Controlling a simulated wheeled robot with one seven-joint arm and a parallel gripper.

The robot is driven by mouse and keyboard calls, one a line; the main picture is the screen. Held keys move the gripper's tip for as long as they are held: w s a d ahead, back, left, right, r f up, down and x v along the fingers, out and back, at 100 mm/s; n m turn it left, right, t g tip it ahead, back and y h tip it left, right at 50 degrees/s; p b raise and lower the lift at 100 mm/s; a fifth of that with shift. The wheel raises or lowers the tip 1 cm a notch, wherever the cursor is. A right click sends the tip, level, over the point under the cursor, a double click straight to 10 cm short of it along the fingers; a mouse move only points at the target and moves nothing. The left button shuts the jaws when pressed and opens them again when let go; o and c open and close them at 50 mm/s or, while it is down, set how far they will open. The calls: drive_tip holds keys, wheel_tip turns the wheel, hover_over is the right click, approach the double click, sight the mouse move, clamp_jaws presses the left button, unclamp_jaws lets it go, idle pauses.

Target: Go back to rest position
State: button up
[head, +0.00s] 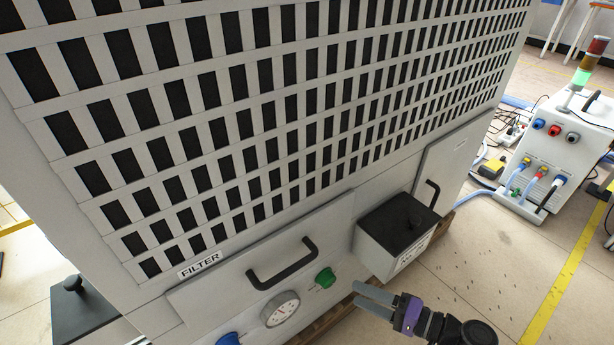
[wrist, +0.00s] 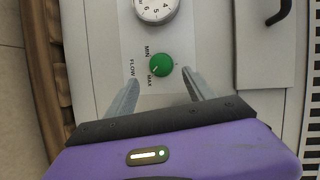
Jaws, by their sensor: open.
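My gripper (head: 373,299) shows in the head view at the lower right of the machine front, with its grey fingers pointing left toward a green knob (head: 325,278). In the wrist view my gripper (wrist: 160,84) is open, its two fingers apart and empty. The green knob (wrist: 160,65) appears just beyond and between the fingertips, next to MIN, MAX and FLOW lettering. The fingers do not appear to touch the knob. In the head view there is a visible space between the fingers and the knob.
The large grey machine (head: 205,225) with a slotted grille fills the head view. A black handle (head: 282,265), a gauge (head: 281,309) and a protruding black-topped box (head: 402,228) are near my gripper.

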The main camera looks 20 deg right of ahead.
drive_tip(key=shift+f, duration=0.1)
drive_tip(key=s+a+f+g+h, duration=0.3)
drive_tip(key=s+f+h, duration=0.2)
drive_tip(key=s+f, duration=0.55)
drive_tip(key=s+r+n+h, duration=0.3)
drive_tip(key=s+r+h, duration=0.25)
drive_tip(key=s, duration=0.75)
drive_tip(key=s+a+r+n+t+p, duration=0.1)
drive_tip(key=s+r+n+t+p, duration=0.1)
drive_tip(key=r+p, duration=1.4)
drive_tip(key=s+a+r+n+t+p, duration=0.1)
drive_tip(key=r+p, duration=1.6)
drive_tip(key=r, duration=2.2)
drive_tip(key=s+n+t, duration=0.1)
drive_tip(key=s+n, duration=0.1)
drive_tip(key=n, duration=0.1)
drive_tip(key=shift+s+a+r+t, duration=0.2)
drive_tip(key=shift+s+a+t, duration=0.05)
drive_tip(key=shift+a+t, duration=0.15)
